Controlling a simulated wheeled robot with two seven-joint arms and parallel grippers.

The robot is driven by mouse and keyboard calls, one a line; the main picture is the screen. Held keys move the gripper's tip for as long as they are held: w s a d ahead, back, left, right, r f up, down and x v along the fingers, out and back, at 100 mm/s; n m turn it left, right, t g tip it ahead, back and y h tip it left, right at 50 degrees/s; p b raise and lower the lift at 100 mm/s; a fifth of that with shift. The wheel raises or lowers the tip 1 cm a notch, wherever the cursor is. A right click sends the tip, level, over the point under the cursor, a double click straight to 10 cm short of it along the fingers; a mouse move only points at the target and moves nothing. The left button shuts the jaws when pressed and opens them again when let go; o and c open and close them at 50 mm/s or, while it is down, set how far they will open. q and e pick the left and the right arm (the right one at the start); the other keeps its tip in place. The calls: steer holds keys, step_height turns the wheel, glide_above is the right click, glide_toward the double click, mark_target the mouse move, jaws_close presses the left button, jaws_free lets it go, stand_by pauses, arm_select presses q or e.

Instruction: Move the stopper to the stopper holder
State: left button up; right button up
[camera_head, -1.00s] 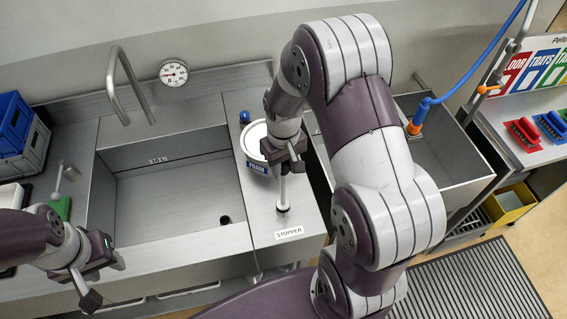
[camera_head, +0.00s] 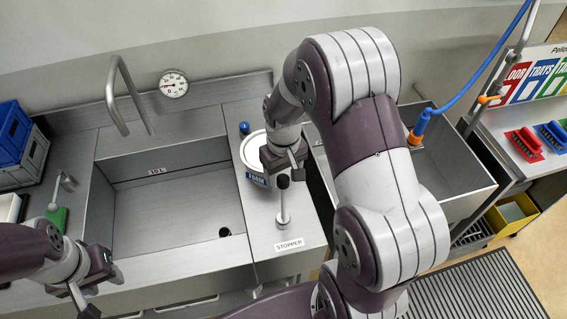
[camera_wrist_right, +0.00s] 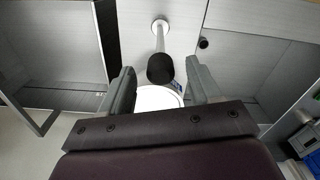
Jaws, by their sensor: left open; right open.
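The stopper (camera_head: 283,205) is a thin metal rod with a black knob. It stands upright on the steel strip right of the sink basin, behind the white STOPPER label (camera_head: 289,244). Its round foot (camera_wrist_right: 160,24) rests at that spot; I cannot make out a separate holder under it. My right gripper (camera_head: 284,163) is open and empty, just behind and above the knob. In the right wrist view the black knob (camera_wrist_right: 160,69) shows between the two finger lines, apparently beyond the tips. My left gripper (camera_head: 92,284) is open and empty at the front left of the sink.
The sink basin (camera_head: 180,205) has a dark, uncovered drain hole (camera_head: 224,232). A white FOAM container (camera_head: 252,150) stands close behind my right gripper. A tap (camera_head: 130,95) rises at the back.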

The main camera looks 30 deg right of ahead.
step_height(320, 180, up, 7)
steer(key=shift+f+b, duration=0.1)
steer(key=shift+b, duration=0.8)
step_height(320, 180, up, 4)
steer(key=shift+f+p, duration=0.1)
steer(key=shift+p, duration=0.55)
steer(key=s+a+f+b, duration=0.2)
steer(key=s+f+b, duration=0.2)
steer(key=f, duration=0.3)
steer(key=s+a+f+t+b, duration=0.1)
steer(key=s+a+f+b, duration=0.2)
steer(key=f, duration=0.5)
steer(key=shift+s+a+b, duration=0.2)
steer(key=shift+s+b, duration=0.65)
